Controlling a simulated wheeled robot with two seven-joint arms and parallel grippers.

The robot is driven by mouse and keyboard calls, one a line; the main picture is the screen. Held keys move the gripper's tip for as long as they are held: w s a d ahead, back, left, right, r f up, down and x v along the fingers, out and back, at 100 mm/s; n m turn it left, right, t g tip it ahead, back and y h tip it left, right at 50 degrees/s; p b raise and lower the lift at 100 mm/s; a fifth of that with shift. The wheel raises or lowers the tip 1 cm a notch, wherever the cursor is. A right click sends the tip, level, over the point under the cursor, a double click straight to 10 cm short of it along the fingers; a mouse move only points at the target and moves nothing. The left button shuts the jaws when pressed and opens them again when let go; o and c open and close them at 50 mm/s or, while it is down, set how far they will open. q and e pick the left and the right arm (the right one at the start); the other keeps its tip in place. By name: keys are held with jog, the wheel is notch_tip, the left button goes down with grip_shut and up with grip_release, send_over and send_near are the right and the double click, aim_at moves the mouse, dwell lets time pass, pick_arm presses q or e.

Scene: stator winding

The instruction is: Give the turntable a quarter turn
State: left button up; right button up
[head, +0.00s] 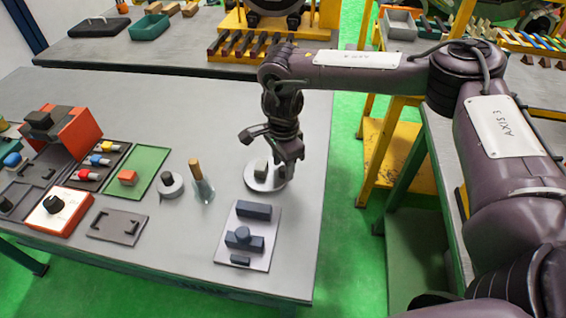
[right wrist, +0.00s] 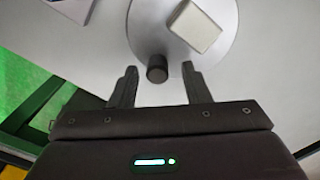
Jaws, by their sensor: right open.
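The turntable (head: 251,179) is a pale round disc on the grey table, with a light block (head: 261,170) on it. In the right wrist view the disc (right wrist: 146,28) fills the top middle, the block (right wrist: 195,25) sits on it, and a dark round peg (right wrist: 157,69) stands at its near rim. My right gripper (head: 288,172) is over the disc's right side. In the wrist view its open fingers (right wrist: 159,72) are on either side of the peg, with gaps between. The peg is hidden by the gripper in the head view. My left gripper is not in view.
A grey plate with dark blue blocks (head: 232,258) lies in front of the turntable. A wood-topped bottle (head: 203,188) and a grey ring-shaped thing (head: 171,186) stand to the left. A green tray (head: 148,160) is farther left. The table's right edge is close by; behind the turntable is bare.

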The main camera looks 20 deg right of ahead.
notch_tip(320, 180, up, 8)
jog(key=shift+f, duration=0.1)
dwell(0.4)
